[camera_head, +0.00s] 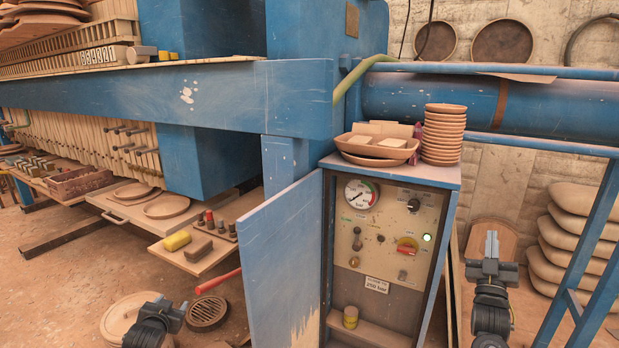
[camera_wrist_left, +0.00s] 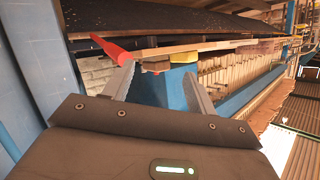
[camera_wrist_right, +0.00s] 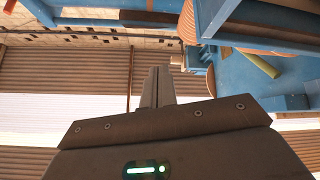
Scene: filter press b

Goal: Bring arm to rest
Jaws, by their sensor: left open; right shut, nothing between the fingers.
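My right gripper (camera_head: 491,245) is to the right of the control cabinet (camera_head: 448,240), pointing upward and touching nothing that I can see. In the right wrist view its fingers (camera_wrist_right: 158,88) are together and empty.
The open blue cabinet door (camera_head: 285,265) stands between my arms. A red handle (camera_head: 217,281) sticks out near my left gripper. A shelf with a yellow block (camera_head: 177,240) is above it. Blue rails (camera_head: 590,235) and stacked sacks (camera_head: 570,245) are right of my right gripper.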

